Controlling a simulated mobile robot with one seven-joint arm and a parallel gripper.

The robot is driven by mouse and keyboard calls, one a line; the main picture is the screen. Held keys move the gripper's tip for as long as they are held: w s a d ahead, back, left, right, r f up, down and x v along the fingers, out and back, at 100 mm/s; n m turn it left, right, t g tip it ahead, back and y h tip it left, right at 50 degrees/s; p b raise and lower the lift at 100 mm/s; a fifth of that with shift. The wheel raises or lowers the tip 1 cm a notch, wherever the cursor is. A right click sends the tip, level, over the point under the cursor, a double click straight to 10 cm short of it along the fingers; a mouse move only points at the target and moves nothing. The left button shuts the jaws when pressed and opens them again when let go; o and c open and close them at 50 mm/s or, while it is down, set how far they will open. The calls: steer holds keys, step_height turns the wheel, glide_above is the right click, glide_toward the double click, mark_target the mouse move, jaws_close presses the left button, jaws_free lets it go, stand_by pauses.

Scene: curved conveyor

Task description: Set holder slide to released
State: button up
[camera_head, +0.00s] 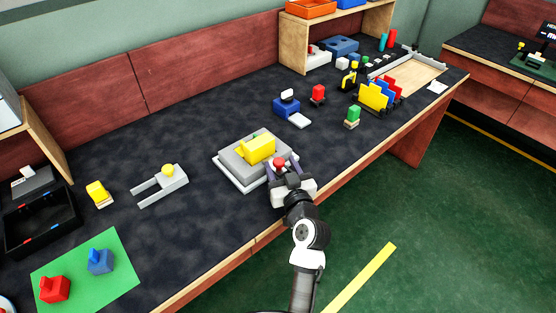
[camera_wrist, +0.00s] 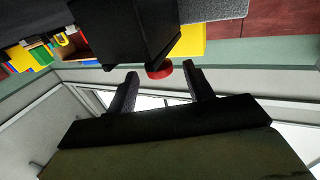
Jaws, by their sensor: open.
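A grey holder (camera_head: 237,167) stands on a light base on the dark bench, with a yellow block (camera_head: 258,149) seated on it. A red knob (camera_head: 279,162) sits at its front right side, by my gripper (camera_head: 284,168). In the wrist view the red knob (camera_wrist: 159,71) sticks out from a black block (camera_wrist: 120,35), between the fingertips of my gripper (camera_wrist: 161,76). My gripper is open, with a gap visible on both sides of the knob. The slide's track and its position are mostly hidden by the gripper and the block.
A grey fork-shaped fixture (camera_head: 160,185) with a yellow knob stands to the left. A blue device (camera_head: 287,107) and a green-topped piece (camera_head: 352,116) stand to the right. A green mat (camera_head: 115,287) with red and blue pieces lies front left. The bench edge runs under my arm.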

stand_by(0.3)
jaws_close()
steer(key=shift+s+d+f+b, duration=0.1)
steer(key=shift+s+d+b, duration=0.15)
steer(key=shift+b, duration=0.15)
steer(key=shift+s+d+f+b, duration=0.1)
steer(key=shift+s+d+b, duration=0.45)
steer(key=shift+s+b, duration=0.3)
steer(key=shift+s+d, duration=0.2)
steer(key=shift+s, duration=0.05)
jaws_free()
steer(key=shift+r, duration=0.2)
